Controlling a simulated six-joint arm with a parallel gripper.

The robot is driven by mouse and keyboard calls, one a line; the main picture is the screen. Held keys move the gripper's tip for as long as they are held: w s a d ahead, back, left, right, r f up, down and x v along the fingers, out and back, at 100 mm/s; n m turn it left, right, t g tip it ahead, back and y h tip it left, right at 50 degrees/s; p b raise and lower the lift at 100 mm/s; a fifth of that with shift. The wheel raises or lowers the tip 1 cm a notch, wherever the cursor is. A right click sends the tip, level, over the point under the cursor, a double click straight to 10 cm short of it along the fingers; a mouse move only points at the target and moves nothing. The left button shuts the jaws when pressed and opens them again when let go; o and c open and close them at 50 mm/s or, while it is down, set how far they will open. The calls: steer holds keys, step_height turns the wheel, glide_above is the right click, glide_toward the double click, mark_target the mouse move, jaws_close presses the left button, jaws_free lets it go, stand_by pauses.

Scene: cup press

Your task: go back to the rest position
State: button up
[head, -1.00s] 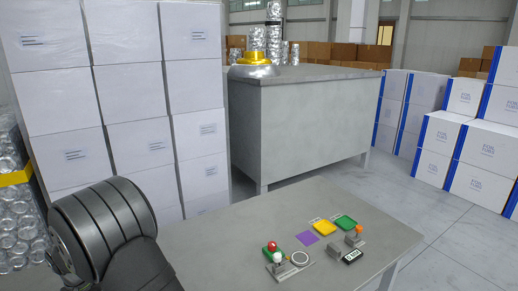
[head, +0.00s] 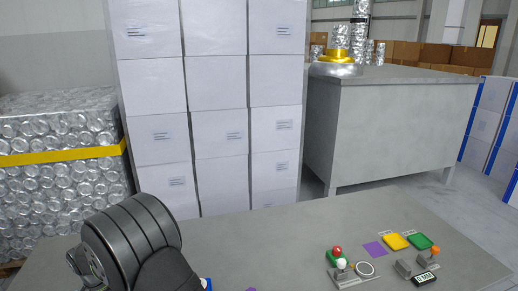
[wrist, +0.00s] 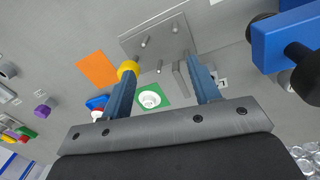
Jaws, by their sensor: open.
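My gripper (wrist: 160,66) shows in the wrist view with its two blue-grey fingers apart and nothing held between them. Beyond the fingers, a white round piece (wrist: 149,99) sits on a green square (wrist: 166,99). A yellow ball (wrist: 127,67) shows close beside the left fingertip, with an orange square (wrist: 97,70) to its left. A grey plate with pegs (wrist: 160,38) lies beyond the fingertips. I cannot tell whether the fingers touch anything. In the head view only my dark arm link shows; the gripper is out of that picture.
A blue block with black knobs (wrist: 283,42) stands at the upper right of the wrist view. The grey table (head: 270,240) holds a purple square (head: 375,249), yellow pad (head: 396,241), green pad (head: 420,241) and a small display (head: 425,279). Stacked white boxes (head: 215,90) stand behind.

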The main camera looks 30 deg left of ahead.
steer(key=shift+f, duration=1.4)
step_height(320, 180, up, 6)
steer(key=w+d+n, duration=0.1)
steer(key=w+d, duration=0.1)
steer(key=w, duration=0.4)
steer(key=w+d+n, duration=0.2)
steer(key=w+d, duration=0.1)
steer(key=w, duration=0.4)
steer(key=shift+d, duration=0.35)
